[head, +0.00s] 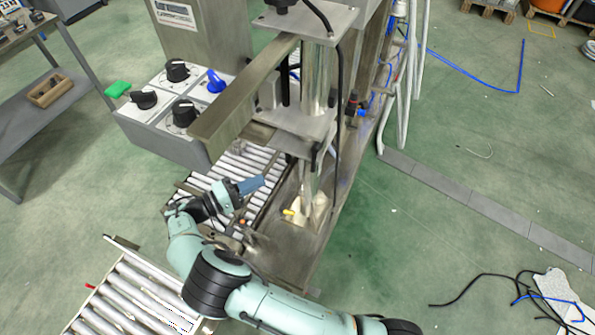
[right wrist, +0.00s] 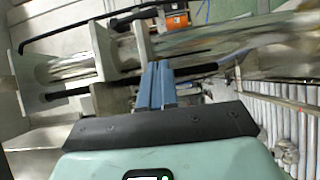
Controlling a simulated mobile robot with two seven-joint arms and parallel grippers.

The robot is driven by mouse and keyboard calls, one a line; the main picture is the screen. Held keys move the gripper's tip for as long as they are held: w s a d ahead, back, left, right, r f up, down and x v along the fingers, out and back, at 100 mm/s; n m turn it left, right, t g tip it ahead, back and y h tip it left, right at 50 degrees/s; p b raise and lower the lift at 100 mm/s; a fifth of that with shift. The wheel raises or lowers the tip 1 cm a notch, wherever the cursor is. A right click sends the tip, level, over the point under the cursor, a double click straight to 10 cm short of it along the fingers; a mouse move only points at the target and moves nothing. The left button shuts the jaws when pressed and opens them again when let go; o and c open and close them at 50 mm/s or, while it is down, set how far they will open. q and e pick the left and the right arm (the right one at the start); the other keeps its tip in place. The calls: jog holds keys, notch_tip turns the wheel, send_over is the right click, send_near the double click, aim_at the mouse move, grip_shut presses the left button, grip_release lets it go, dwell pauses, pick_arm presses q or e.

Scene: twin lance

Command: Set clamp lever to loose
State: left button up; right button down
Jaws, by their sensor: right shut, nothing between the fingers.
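My right gripper (head: 258,183) reaches in from below in the head view, over the roller conveyor inside the machine. Its blue fingers are together with nothing between them. They also show in the right wrist view (right wrist: 157,85), shut, in front of the machine's metal rods and plates. I cannot tell for sure which part is the clamp lever. A small yellow-tipped piece (head: 289,212) sits low by the column foot, to the lower right of the fingers and apart from them in the picture. My left gripper is not in view.
The steel machine column (head: 315,85) stands just beyond the gripper, with a long metal bar (head: 243,95) above. A control box with black knobs and a blue knob (head: 215,82) is at upper left. Roller conveyor (head: 130,300) lies lower left. Green floor at right is mostly open.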

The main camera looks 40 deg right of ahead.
aim_at(314, 160)
jog(key=s+d, duration=0.4)
jog(key=d, duration=0.7)
jog(key=shift+d, duration=0.2)
